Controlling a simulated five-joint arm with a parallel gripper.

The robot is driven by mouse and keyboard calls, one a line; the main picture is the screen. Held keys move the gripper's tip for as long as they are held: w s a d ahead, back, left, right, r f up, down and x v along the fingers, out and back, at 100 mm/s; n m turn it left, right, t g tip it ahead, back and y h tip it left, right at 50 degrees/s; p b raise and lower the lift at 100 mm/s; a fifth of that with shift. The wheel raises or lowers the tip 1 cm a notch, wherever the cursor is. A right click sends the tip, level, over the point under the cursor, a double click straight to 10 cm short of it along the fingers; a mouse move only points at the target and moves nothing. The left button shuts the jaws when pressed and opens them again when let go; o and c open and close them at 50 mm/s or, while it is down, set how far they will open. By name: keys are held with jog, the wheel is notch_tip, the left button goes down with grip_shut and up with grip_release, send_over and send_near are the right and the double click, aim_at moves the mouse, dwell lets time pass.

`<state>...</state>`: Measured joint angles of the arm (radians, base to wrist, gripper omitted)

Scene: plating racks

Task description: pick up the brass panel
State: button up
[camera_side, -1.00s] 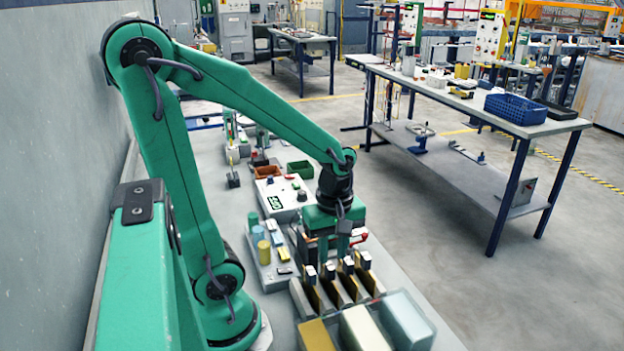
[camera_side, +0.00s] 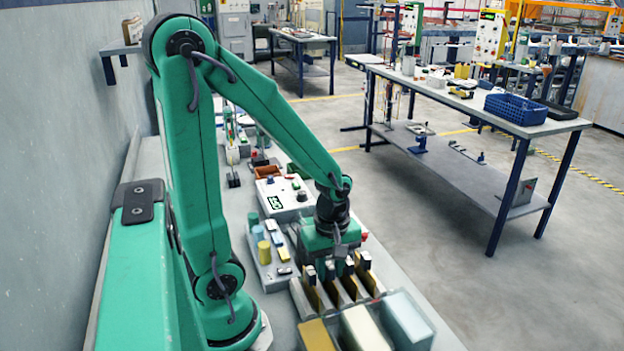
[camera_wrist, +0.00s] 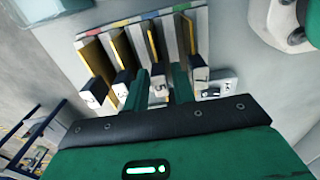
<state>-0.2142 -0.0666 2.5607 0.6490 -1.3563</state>
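Several panels stand in a slotted rack (camera_side: 301,302), each with a dark, pale-ended grip block on top. In the wrist view the panels show yellow, gold-brown and dark faces; I cannot tell for certain which is the brass panel. My gripper (camera_wrist: 160,85) is low over the rack, its two green fingers pointing down among the grip blocks. In the wrist view one grip block (camera_wrist: 158,88) stands between the fingers, with a narrow gap seeming to show beside it. The gripper looks open. In the side view my gripper (camera_side: 332,262) hides part of the rack's back.
A tray of small parts (camera_side: 272,254) lies left, and a white control box (camera_side: 284,196) stands behind. Neighbouring grip blocks stand close to my fingers.

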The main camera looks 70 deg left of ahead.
dwell(0.3)
grip_shut()
jog(key=shift+r, duration=0.15)
jog(key=shift+r, duration=4.85)
